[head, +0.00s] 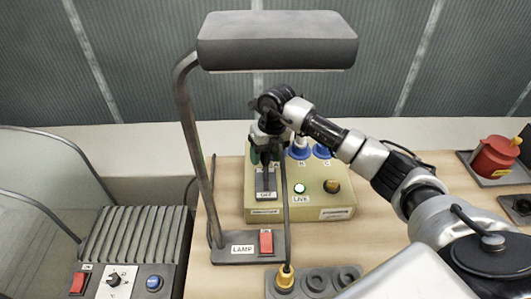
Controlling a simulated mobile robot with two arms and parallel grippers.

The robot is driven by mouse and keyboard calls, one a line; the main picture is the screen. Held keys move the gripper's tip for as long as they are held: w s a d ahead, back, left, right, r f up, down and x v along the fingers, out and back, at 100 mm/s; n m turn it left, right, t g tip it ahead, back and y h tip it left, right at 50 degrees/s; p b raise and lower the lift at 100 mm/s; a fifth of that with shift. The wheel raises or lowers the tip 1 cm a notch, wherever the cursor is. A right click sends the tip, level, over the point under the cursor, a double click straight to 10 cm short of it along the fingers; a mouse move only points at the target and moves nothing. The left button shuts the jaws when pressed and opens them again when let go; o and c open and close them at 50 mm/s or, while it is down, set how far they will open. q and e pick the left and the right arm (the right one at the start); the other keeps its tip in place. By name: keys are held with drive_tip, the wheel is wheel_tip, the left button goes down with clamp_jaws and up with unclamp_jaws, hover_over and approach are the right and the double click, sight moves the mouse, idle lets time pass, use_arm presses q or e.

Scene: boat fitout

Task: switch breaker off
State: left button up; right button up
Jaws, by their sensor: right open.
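A pale yellow breaker box (330,199) sits on the wooden bench. On its left side is a dark breaker switch (265,181) with an OFF label below it. A green light (300,188) marked LIVE is on the box's front. My right gripper (266,156) reaches in from the right and points down just above the breaker switch. It is open and empty; its fingers partly cover the top of the switch, and I cannot tell whether they touch it. My left gripper is not in view.
A grey lamp (278,50) arches over the box, its base (250,248) bearing a red switch. A red container (495,155) is at right, a heater-like unit (135,235) at left.

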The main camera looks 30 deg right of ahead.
drive_tip(key=shift+f, duration=0.25)
